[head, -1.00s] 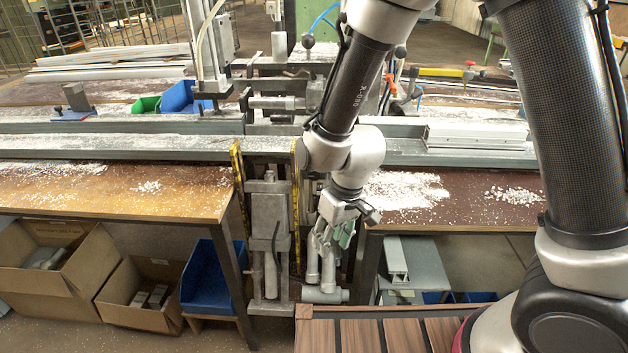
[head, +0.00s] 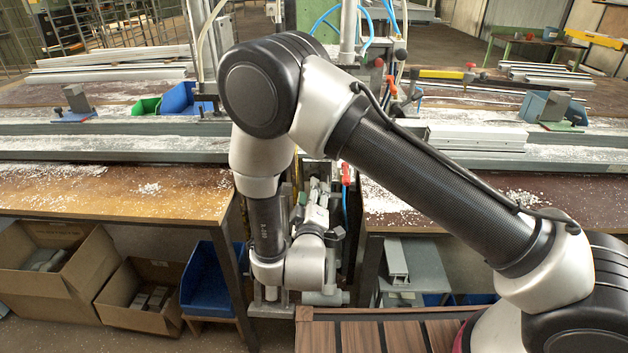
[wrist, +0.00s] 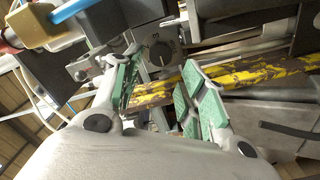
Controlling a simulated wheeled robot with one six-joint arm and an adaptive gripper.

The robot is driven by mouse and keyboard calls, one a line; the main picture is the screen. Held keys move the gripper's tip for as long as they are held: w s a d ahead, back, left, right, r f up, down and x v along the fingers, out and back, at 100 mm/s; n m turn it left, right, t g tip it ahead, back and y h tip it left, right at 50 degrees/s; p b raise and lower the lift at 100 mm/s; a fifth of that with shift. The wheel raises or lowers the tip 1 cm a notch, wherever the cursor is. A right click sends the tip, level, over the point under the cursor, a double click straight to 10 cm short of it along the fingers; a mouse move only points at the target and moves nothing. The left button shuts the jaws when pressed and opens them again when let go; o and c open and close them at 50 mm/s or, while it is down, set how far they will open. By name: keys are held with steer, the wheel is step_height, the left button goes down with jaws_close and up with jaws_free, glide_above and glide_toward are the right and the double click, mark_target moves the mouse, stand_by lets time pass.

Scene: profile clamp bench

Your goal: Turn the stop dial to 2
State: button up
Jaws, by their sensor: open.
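The stop dial (wrist: 160,53) looks like a small dark round knob on a grey metal block, in the upper middle of the wrist view. It lies beyond my gripper (wrist: 163,72), roughly between the two fingers with their green pads. The fingers are apart and nothing is between them; they appear short of the dial. Its setting is too small to read. In the head view my gripper (head: 316,203) points up and away, low in front of the clamp unit between the two tables. My arm hides much of that unit, and I cannot make out the dial there.
A yellow, worn bar (wrist: 250,76) crosses close behind the right finger in the wrist view. A blue hose (wrist: 72,10) and brass fitting are at upper left. In the head view, a red-handled valve (head: 346,174) stands right of my gripper. A blue bin (head: 210,285) sits under the left table.

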mark_target(315, 175)
steer(key=w, duration=0.7)
steer(key=shift+d, duration=0.1)
steer(key=c, duration=0.7)
